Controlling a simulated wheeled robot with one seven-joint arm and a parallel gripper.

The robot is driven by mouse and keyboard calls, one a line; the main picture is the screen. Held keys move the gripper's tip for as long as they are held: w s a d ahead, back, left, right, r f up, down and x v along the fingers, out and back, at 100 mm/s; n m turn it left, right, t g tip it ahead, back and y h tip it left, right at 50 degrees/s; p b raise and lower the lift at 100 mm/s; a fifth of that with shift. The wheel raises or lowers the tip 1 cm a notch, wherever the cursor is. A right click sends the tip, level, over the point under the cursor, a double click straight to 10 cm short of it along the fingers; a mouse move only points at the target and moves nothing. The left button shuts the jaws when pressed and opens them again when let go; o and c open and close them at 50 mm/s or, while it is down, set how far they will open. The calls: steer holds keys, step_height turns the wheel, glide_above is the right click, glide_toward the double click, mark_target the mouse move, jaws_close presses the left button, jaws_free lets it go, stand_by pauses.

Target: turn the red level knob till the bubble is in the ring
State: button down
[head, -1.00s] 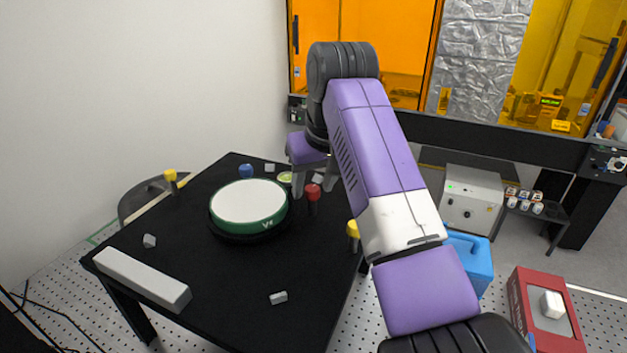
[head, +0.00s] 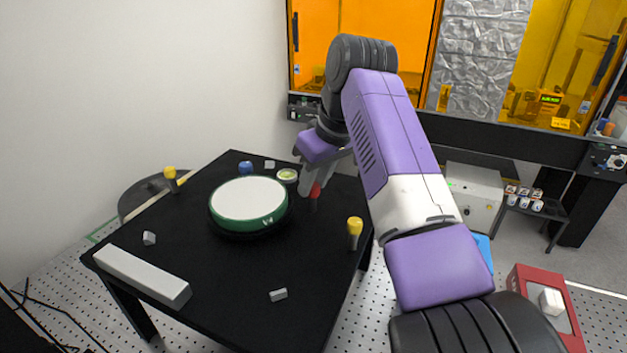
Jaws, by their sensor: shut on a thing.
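The red level knob (head: 315,191) stands on a dark post at the right of the black table. My gripper (head: 314,186) is at its top and is shut on it, with the fingers partly covering the red cap. The round bubble level (head: 288,174), with a pale green face, sits just behind and left of the knob. The bubble itself is too small to make out against its ring. A green-rimmed disc with a white top (head: 249,200) lies left of the knob.
Yellow knobs stand at the table's left (head: 170,174) and right front (head: 355,230). A blue knob (head: 246,167) is at the back. A long pale bar (head: 142,276) lies along the front left edge. Small grey blocks (head: 278,295) lie about.

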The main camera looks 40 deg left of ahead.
steer(key=shift+n, duration=0.4)
steer(key=c, duration=1.1)
jaws_free()
steer(key=shift+c, duration=0.2)
steer(key=b+v, duration=0.2)
steer(key=v, duration=0.6)
steer(key=shift+w+d+f, duration=0.1)
steer(key=shift+w, duration=0.05)
